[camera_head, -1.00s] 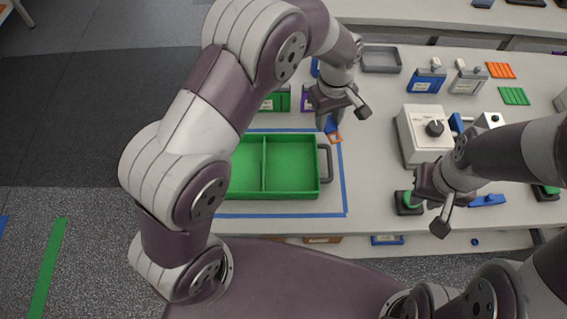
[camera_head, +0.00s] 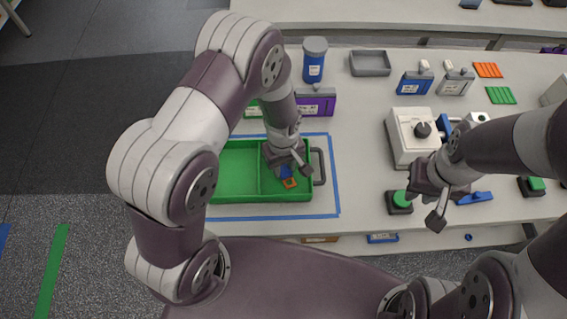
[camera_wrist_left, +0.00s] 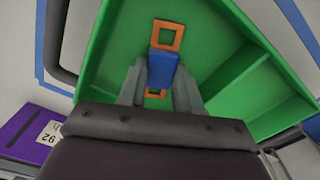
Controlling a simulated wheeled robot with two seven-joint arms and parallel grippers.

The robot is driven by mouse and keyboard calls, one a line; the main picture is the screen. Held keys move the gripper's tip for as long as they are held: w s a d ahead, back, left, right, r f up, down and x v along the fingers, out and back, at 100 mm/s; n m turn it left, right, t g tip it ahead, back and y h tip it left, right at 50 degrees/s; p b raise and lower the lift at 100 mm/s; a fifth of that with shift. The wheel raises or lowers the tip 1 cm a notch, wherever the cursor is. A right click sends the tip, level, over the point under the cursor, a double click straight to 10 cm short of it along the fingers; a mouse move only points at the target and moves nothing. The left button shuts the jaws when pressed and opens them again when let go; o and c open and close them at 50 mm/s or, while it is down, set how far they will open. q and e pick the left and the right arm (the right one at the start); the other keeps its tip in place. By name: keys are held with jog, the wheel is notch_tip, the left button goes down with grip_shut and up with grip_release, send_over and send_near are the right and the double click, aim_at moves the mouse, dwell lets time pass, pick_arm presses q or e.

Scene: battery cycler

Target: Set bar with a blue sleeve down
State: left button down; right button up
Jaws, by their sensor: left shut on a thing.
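The bar with a blue sleeve (camera_head: 285,171) has orange square ends (camera_head: 290,183). My left gripper (camera_head: 284,163) is shut on it, over the right compartment of the green tray (camera_head: 230,198). In the left wrist view the blue sleeve (camera_wrist_left: 162,68) sits between the fingers of my left gripper (camera_wrist_left: 160,85), with orange frames (camera_wrist_left: 166,35) at both ends and green tray floor behind. I cannot tell whether the bar touches the floor. My right gripper (camera_head: 436,200) is near the green button at right; its fingertips are unclear.
The tray, with a grey handle (camera_head: 319,166) and a divider, lies inside a blue tape outline (camera_head: 334,190). A purple box (camera_head: 316,102) and a blue canister (camera_head: 314,62) stand behind it. A white device with a knob (camera_head: 408,140) and a green button (camera_head: 400,200) are at right.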

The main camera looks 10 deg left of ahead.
pick_arm(q)
jog(key=c, duration=1.2)
grip_release()
jog(key=shift+f, duration=0.15)
jog(key=o, duration=0.4)
